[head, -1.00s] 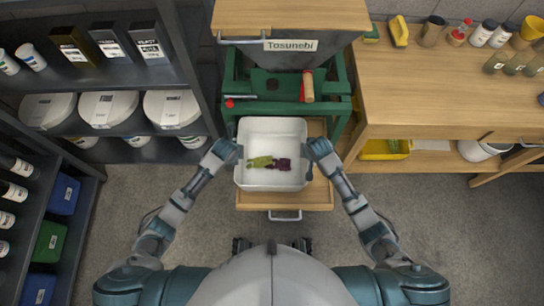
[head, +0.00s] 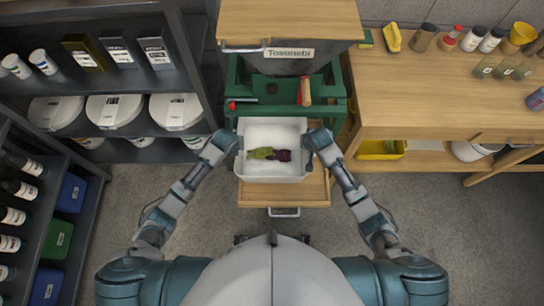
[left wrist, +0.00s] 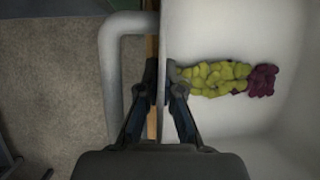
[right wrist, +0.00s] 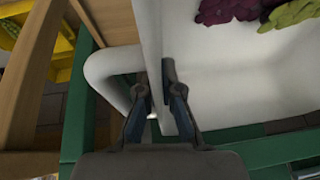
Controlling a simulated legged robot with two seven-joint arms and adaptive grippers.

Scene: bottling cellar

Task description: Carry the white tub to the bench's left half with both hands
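The white tub (head: 272,134) is at the middle of the head view, over a pulled-out wooden drawer (head: 283,195). Green grapes (left wrist: 215,76) and purple grapes (left wrist: 263,80) lie in it. My left gripper (head: 233,149) is at the tub's left wall; in the left wrist view its fingers (left wrist: 156,88) close on both sides of that wall. My right gripper (head: 313,148) is at the right wall; its fingers (right wrist: 155,85) straddle that wall in the right wrist view. I cannot tell whether the tub touches the drawer. The wooden bench (head: 400,95) is to the right.
On the bench, a yellow item (head: 392,38) and several bottles line the back; the front left is clear. A dark shelf (head: 150,80) stands at left.

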